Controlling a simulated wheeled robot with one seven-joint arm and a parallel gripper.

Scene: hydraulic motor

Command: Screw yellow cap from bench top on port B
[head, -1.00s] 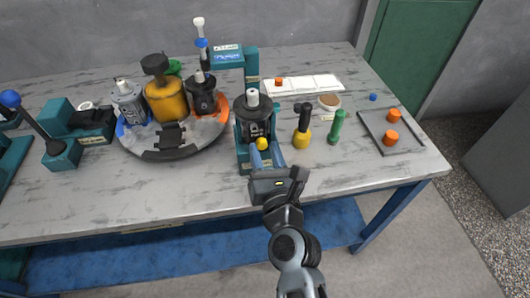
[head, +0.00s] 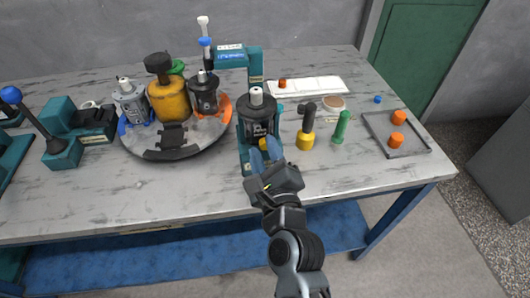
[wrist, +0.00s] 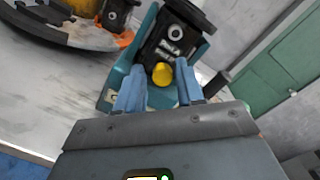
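The dark hydraulic motor (head: 258,112) stands upright in a teal holder (head: 245,155) near the middle of the bench. In the wrist view the motor (wrist: 190,20) shows a round open port (wrist: 175,33) on its face. A yellow cap (wrist: 162,74) is low on the motor's front, below that port; whether it is threaded on is hidden. My gripper (wrist: 160,72) has its two blue fingertips on either side of the cap, with narrow gaps showing, so it looks open around it. In the head view the fingers (head: 264,156) partly hide the cap.
A round turntable (head: 178,142) with more motors stands left. A yellow-and-black tool (head: 306,136) and a green one (head: 341,127) stand right of the motor. A grey tray (head: 410,149) holds orange caps (head: 397,140).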

